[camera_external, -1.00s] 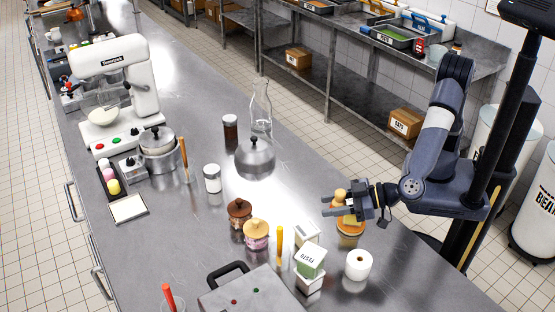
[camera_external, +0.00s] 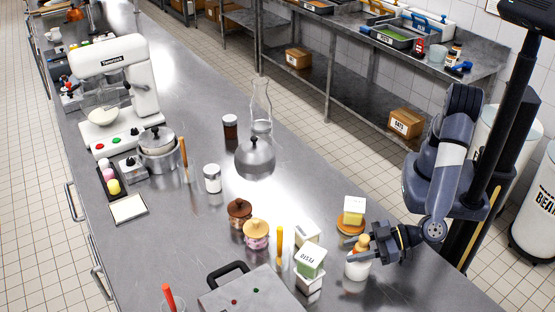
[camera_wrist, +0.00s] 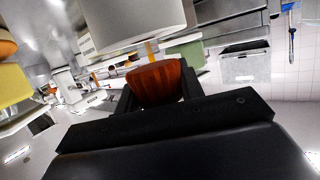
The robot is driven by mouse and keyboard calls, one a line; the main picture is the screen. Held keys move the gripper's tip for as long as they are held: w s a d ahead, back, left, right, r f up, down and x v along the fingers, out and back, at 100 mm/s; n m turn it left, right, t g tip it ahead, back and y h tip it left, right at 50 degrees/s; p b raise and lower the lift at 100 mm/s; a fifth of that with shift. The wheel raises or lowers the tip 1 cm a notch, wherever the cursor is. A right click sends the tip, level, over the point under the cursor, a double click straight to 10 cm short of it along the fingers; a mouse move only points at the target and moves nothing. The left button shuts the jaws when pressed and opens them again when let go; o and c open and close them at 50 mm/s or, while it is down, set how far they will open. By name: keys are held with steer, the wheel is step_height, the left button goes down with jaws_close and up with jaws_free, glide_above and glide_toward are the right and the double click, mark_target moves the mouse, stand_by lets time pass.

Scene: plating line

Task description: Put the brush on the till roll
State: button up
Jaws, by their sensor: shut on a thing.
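The brush (camera_external: 361,242) is a tan-orange wooden piece held upright in my gripper (camera_external: 357,250). In the wrist view its orange-brown body (camera_wrist: 157,82) sits between the two dark fingers, which are shut on it. The till roll (camera_external: 357,271) is a white cylinder standing on the steel counter, directly below the brush and fingers. The fingers hide its top, so I cannot tell whether the brush touches it. A pale cylinder (camera_wrist: 130,22), apparently the till roll, shows close at the top of the wrist view.
A yellow-and-white block (camera_external: 354,206) sits on an orange-topped item (camera_external: 350,224) just behind the roll. Labelled tubs (camera_external: 310,260) and a yellow-handled tool (camera_external: 279,242) stand to the left. The counter is clear to the right of the roll.

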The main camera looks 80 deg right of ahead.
steer(key=shift+f, duration=0.9)
steer(key=shift+f, duration=0.2)
steer(key=o, duration=1)
steer(key=shift+r, duration=0.1)
steer(key=shift+r, duration=0.25)
steer(key=b+v, duration=0.1)
steer(key=v, duration=1.1)
steer(key=shift+f, duration=0.1)
